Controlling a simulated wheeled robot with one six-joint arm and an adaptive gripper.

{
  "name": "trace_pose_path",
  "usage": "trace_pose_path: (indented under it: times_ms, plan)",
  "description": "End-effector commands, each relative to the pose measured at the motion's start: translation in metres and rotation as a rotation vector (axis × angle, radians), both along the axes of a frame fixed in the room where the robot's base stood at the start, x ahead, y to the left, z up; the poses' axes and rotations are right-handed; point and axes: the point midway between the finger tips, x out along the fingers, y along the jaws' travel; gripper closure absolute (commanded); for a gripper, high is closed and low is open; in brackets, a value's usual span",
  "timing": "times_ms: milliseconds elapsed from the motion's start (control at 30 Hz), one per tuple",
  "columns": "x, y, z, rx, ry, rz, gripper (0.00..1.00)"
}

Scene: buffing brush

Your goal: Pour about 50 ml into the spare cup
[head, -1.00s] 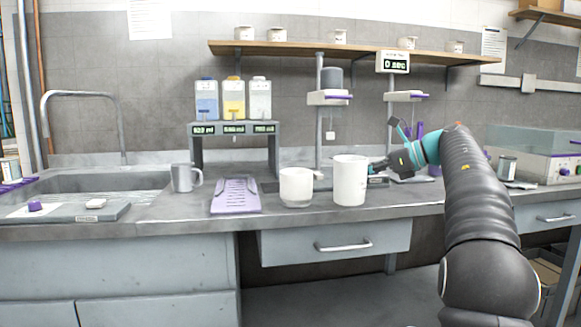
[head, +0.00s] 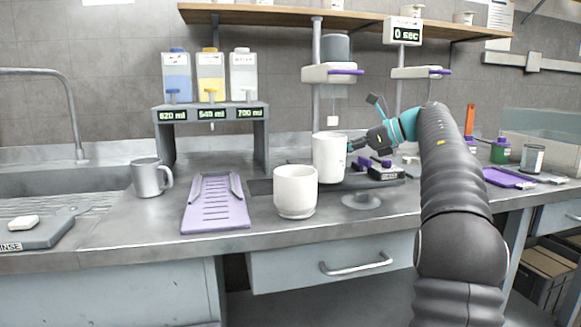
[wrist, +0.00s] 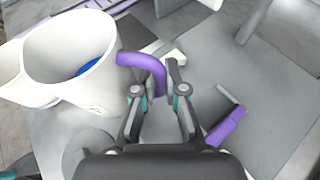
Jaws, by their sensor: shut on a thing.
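My gripper (head: 352,146) is shut on the purple handle (wrist: 150,68) of a white cup (head: 328,158). In the wrist view this cup (wrist: 98,88) is tilted in the picture and has blue liquid (wrist: 92,66) inside. In the head view it looks upright and raised off the counter. A second white cup (head: 295,192) stands on the counter, in front and to the left of the held one. Its inside cannot be seen. A grey mug (head: 147,178) stands farther left. No label shows which is the spare cup.
A purple ridged tray (head: 216,205) lies left of the white cups. Behind it, a dispenser stand (head: 212,112) holds blue, yellow and clear bottles. A grey disc (head: 361,201) lies below the held cup. Purple-handled items (head: 376,168) lie behind my gripper. A sink (head: 40,165) is at left.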

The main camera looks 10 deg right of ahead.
Motion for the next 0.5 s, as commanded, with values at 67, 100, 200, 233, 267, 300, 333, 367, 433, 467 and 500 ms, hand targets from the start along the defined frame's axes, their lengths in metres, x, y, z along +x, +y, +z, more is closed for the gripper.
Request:
trace_pose_path:
  times_ms: [67, 100, 200, 233, 267, 300, 333, 367, 433, 467, 500]
  plan:
    - [-0.0004, -0.0003, 0.0007, 0.001, -0.001, -0.001, 1.00]
    - [-0.0004, -0.0006, 0.0008, 0.000, -0.001, -0.002, 1.00]
    - [-0.0006, -0.0011, 0.0007, 0.000, -0.001, -0.002, 1.00]
    - [-0.0006, -0.0011, 0.0007, 0.000, -0.001, -0.002, 1.00]
    - [-0.0006, -0.0013, 0.0007, 0.000, -0.001, -0.002, 1.00]
    - [-0.0006, -0.0011, 0.0007, 0.000, -0.001, -0.002, 1.00]
    - [-0.0012, -0.0017, 0.0013, 0.001, -0.002, -0.001, 1.00]
    - [-0.0020, -0.0020, 0.0019, -0.001, -0.005, 0.000, 1.00]
    - [-0.0025, -0.0010, 0.0037, -0.009, -0.012, 0.002, 1.00]
    - [-0.0031, -0.0007, 0.0046, -0.013, -0.016, 0.002, 1.00]
    - [-0.0033, 0.0001, 0.0059, -0.020, -0.022, 0.002, 1.00]
